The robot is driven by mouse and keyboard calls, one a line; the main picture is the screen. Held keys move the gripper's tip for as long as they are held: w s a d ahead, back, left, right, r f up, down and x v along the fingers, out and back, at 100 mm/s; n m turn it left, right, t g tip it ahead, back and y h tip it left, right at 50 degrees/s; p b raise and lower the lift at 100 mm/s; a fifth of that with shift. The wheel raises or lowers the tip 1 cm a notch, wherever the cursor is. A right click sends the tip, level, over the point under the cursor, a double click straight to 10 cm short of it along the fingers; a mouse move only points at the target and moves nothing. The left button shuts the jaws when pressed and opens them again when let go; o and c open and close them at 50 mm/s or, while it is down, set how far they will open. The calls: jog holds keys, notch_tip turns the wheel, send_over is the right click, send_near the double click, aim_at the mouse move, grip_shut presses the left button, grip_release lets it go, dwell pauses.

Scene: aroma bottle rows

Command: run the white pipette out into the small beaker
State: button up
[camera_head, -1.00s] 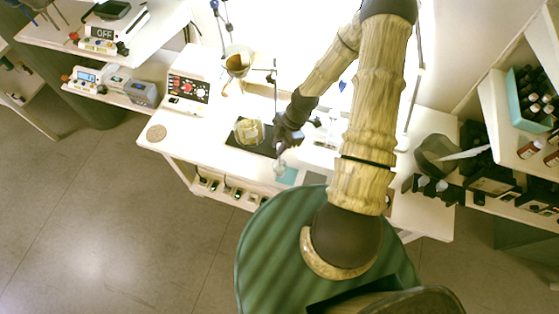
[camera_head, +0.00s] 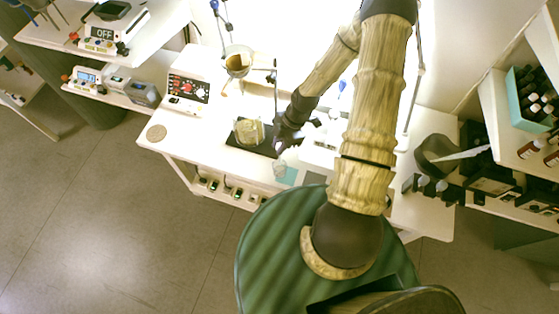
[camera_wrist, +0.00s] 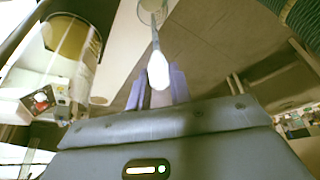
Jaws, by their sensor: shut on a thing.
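My gripper (camera_wrist: 158,90) is shut on the white pipette (camera_wrist: 157,70), with its bulb between the purple fingers. The pipette's thin stem points away toward a small clear glass vessel at the top of the wrist view, apparently the small beaker (camera_wrist: 168,10). I cannot tell whether the tip is inside it. In the head view the small beaker (camera_head: 280,168) stands near the bench's front edge, just below my gripper (camera_head: 279,146). The pipette is hard to make out there. Any liquid in the small beaker is too small to tell.
A larger beaker with yellowish contents (camera_head: 249,131) stands on a black plate left of my gripper; it also shows in the wrist view (camera_wrist: 72,38). A teal pad (camera_head: 287,177) lies beside the small beaker. A control box (camera_head: 187,92) and a round coaster (camera_head: 156,133) are farther left.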

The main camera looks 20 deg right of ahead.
jog(key=shift+r, duration=0.1)
jog(key=shift+r+p, duration=1.6)
jog(key=shift+r, duration=0.4)
jog(key=shift+f, duration=0.1)
